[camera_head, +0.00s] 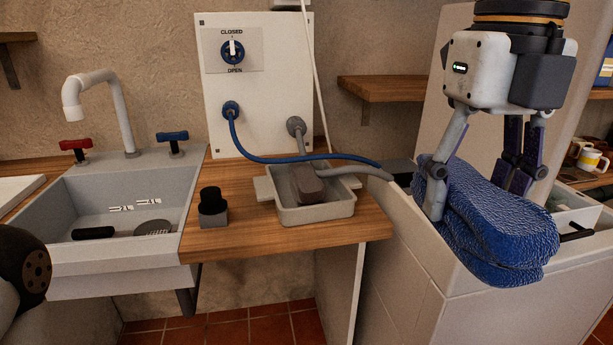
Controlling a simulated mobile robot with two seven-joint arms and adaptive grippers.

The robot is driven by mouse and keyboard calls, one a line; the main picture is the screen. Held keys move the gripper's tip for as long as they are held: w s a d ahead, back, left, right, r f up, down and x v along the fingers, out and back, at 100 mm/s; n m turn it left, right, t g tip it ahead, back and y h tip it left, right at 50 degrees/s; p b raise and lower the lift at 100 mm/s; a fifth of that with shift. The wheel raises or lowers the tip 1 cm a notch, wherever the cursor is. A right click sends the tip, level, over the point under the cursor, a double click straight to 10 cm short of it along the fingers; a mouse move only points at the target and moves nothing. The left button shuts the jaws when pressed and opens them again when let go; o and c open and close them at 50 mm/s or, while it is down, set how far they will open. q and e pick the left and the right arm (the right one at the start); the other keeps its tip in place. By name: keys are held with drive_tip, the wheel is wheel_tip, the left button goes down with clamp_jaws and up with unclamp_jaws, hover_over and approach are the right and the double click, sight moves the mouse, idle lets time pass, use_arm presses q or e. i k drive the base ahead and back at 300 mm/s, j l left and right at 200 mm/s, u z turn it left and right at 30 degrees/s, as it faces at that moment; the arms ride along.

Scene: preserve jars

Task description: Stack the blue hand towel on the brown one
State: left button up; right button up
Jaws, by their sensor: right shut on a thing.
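The blue hand towel (490,239) is a folded, textured bundle at the right of the head view. My right gripper (480,188) comes down from above and is shut on it, with fingers on its left side and its far right side. The towel is in front of and above the white counter unit, and the gap beneath it cannot be judged. I see no brown hand towel in this view. A dark rounded part of my left arm shows at the left edge, but its gripper is out of view.
A grey sink (120,215) with a white tap (118,115) stands at the left. A grey tray (318,208) holding a grey-brown block sits on the wooden counter (245,238). A blue hose (290,158) runs towards the white unit (425,265). A mug (588,160) stands far right.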

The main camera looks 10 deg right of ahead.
sight(305, 175)
drive_tip(key=i, duration=1)
